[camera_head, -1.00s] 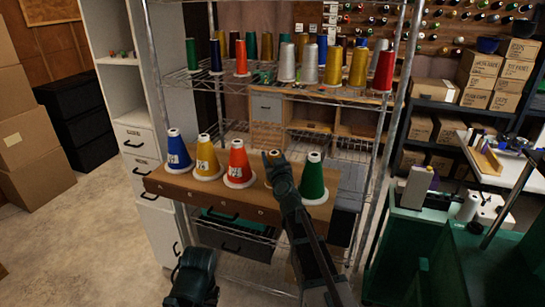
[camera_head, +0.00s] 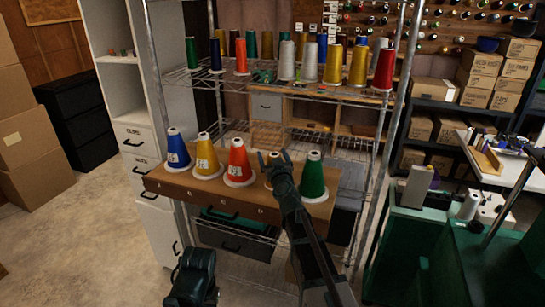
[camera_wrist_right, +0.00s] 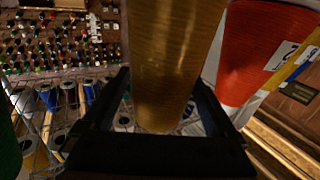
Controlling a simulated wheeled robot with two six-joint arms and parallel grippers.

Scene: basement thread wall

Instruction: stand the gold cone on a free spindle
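The gold cone (camera_head: 274,162) stands upright on the wooden spindle board, between the orange-red cone (camera_head: 239,162) and the green cone (camera_head: 313,176). Its lower part is mostly hidden behind my right gripper (camera_head: 274,155), so its seat on a spindle does not show. In the right wrist view the gold cone (camera_wrist_right: 170,60) is between the two fingers of my right gripper (camera_wrist_right: 165,95), which are spread with a gap to the cone. The board (camera_head: 215,193) also carries a blue cone (camera_head: 178,150) and a yellow cone (camera_head: 206,156). My left gripper (camera_head: 193,272) is low at the front, its fingers unclear.
The board is on a wire rack (camera_head: 350,100) with a metal post close on the right. A shelf of several thread cones (camera_head: 312,62) is above. A white cabinet (camera_head: 137,145) stands left, and a green machine bench (camera_head: 400,235) stands right.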

